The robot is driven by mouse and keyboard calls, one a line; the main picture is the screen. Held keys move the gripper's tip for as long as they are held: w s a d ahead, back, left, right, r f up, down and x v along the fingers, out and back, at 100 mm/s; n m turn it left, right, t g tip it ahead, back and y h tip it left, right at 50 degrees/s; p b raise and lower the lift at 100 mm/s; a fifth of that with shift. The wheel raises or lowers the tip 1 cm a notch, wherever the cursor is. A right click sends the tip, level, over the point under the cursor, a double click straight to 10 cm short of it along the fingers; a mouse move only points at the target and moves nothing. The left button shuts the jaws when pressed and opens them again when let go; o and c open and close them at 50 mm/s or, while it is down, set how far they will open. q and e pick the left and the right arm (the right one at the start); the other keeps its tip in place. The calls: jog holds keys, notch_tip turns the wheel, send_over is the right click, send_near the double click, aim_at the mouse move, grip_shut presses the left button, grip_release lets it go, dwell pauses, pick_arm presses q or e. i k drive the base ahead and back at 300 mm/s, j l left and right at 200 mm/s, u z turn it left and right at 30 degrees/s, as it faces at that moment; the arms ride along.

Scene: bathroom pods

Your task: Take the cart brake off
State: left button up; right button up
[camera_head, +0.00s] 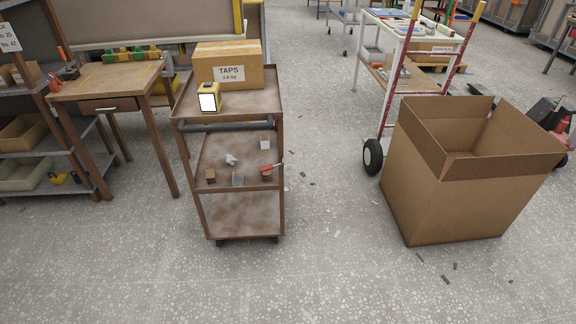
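The cart (243,215) is a brown three-shelf trolley standing left of the middle on the speckled floor. Its grey push handle (228,127) runs along the near side below the top shelf. A small red lever-like piece (268,169) shows by the right near post at middle-shelf height; I cannot tell whether it is the brake. Dark casters (220,242) show only in part under the bottom shelf, and no brake pedal can be made out there. Neither of my grippers is in view.
A TAPS carton (229,65) and a yellow lamp-like device (209,98) stand on the cart's top shelf. Small parts lie on its middle shelf. A wooden table (108,80) stands close left. A large open carton (443,190) stands right. The floor in front is clear.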

aim_at(271, 167)
jog(key=i+j+z, duration=0.15)
jog(key=z, duration=0.25)
jog(key=i+j+z, duration=0.1)
jog(key=j+z, duration=0.55)
jog(key=z, duration=0.2)
jog(key=j+z, duration=0.4)
jog(key=i+l, duration=0.05)
